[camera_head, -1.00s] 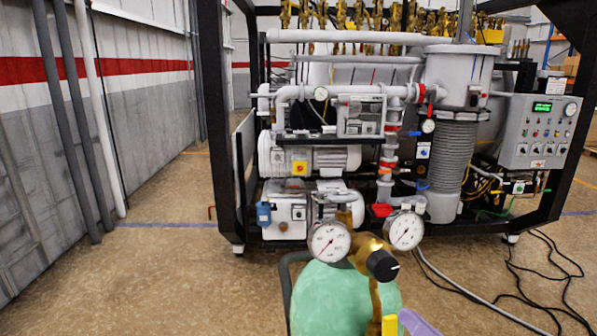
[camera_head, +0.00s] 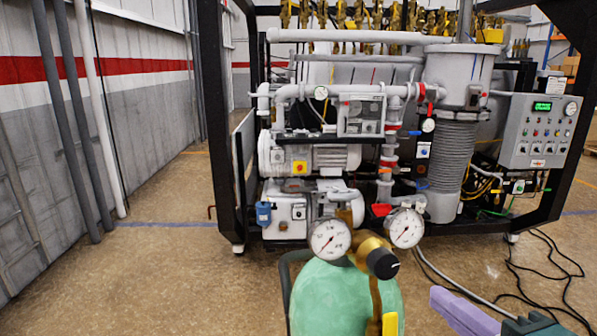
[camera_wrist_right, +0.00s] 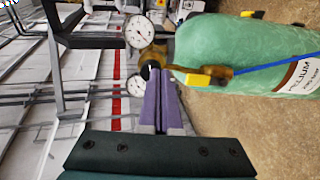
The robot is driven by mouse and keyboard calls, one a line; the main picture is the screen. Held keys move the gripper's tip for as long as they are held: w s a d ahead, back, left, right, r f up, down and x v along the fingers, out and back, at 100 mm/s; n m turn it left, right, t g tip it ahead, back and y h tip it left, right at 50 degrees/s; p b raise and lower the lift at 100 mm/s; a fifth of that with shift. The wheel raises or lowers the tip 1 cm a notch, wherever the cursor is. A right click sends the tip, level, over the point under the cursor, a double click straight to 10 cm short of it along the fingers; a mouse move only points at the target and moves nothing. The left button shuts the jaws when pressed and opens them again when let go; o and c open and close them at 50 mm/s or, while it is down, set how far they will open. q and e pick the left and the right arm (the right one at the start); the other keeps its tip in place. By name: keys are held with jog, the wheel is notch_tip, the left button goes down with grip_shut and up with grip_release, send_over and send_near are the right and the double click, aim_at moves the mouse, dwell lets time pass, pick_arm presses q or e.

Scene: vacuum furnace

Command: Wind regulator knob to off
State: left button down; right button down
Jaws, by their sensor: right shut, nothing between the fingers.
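The black regulator knob (camera_head: 383,264) sits on the right end of the brass regulator (camera_head: 368,245), above a green gas cylinder (camera_head: 330,298). It has a white mark on its rim. Two white gauges (camera_head: 329,238) (camera_head: 405,228) flank the regulator. My right gripper (camera_head: 438,297), with purple fingers, is shut and empty, below and to the right of the knob and apart from it in the head view. In the right wrist view the shut fingertips (camera_wrist_right: 160,72) point at the regulator and partly cover the knob (camera_wrist_right: 148,70). My left gripper is out of view.
The furnace frame (camera_head: 228,130), with pumps and pipes, stands behind the cylinder. A control box (camera_head: 540,130) is at the right. A yellow part (camera_head: 389,323) hangs at the cylinder's front. Black cables (camera_head: 535,270) lie on the right floor; the left floor is clear.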

aim_at(383, 263)
jog(key=b+x, duration=0.4)
jog(key=x, duration=0.2)
jog(key=shift+w, duration=0.35)
jog(key=shift+a+r, duration=0.1)
jog(key=shift+a, duration=0.3)
dwell(0.4)
jog(key=shift+r+p, duration=0.1)
jog(key=shift+p, duration=0.25)
jog(key=shift+w+r+p, duration=0.2)
jog(key=shift+r+p, duration=0.7)
jog(key=shift+p, duration=0.2)
jog(key=shift+a+r, duration=0.15)
jog(key=shift+p, duration=0.3)
